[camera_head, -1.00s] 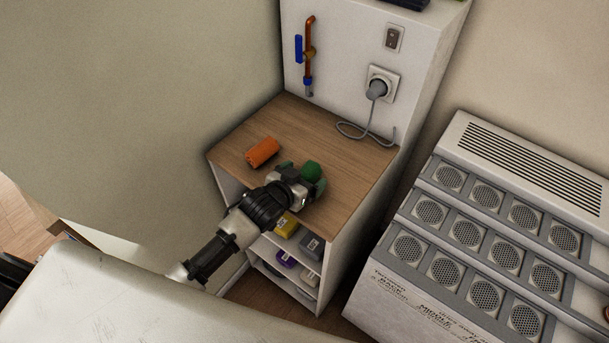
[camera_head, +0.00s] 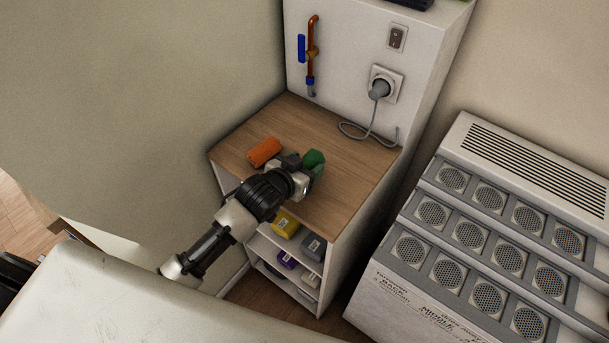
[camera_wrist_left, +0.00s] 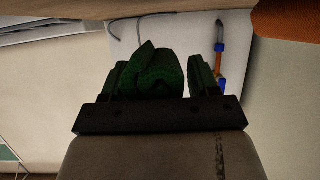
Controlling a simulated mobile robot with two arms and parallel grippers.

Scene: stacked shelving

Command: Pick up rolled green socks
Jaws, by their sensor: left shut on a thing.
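The rolled green socks (camera_head: 314,158) are at my left gripper's tip, over the wooden top of the small shelf unit. My left gripper (camera_head: 304,163) reaches in from the left and is shut on the socks. In the left wrist view the green roll (camera_wrist_left: 155,72) lies at the fingers (camera_wrist_left: 180,75), with one dark finger showing to its right. Whether the socks still touch the wooden top cannot be told. My right gripper is not in view.
A rolled orange item (camera_head: 264,152) lies on the wooden top (camera_head: 345,178), left of the gripper. A grey cable (camera_head: 355,130) hangs from a wall socket onto the top. Boxes, including a yellow one (camera_head: 285,225), sit on shelves below. A speaker-covered unit (camera_head: 470,230) stands right.

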